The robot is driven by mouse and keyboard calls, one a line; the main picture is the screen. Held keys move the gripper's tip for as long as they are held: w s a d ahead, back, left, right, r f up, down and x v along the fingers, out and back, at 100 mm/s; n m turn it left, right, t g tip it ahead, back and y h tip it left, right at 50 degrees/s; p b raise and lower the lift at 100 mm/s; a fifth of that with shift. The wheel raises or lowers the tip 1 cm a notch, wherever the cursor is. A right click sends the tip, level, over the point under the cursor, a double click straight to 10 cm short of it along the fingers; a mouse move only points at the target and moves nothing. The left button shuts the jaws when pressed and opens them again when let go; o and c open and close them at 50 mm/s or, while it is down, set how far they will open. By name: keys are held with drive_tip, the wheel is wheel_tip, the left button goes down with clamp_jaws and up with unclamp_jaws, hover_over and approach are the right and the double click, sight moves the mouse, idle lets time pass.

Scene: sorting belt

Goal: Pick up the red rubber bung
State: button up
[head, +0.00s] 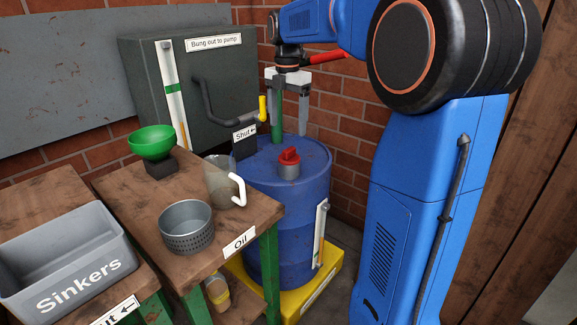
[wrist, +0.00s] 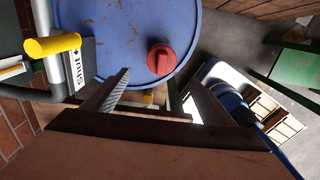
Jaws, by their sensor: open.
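The red rubber bung (head: 289,156) sits in a short grey neck on top of the blue drum (head: 270,215). In the wrist view the bung (wrist: 161,58) shows near the middle, towards the rim of the drum lid (wrist: 125,25). My gripper (head: 288,126) is open and empty, with its fingers pointing down above the drum, higher than the bung and apart from it. In the wrist view the jaws (wrist: 155,98) are spread, and the bung lies beyond their tips. Nothing covers the bung in either view.
A grey pipe with a yellow-handled lever (head: 262,109) and a "Shut" label stand close left of my gripper. A glass jug (head: 217,182), steel strainer (head: 186,228) and green funnel (head: 152,142) stand on the bench left. A brick wall is behind.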

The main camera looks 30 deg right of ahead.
sight(289, 149)
drive_tip(key=f, duration=1)
drive_tip(key=shift+d+f, duration=0.2)
drive_tip(key=shift+d, duration=0.05)
drive_tip(key=c, duration=1.5)
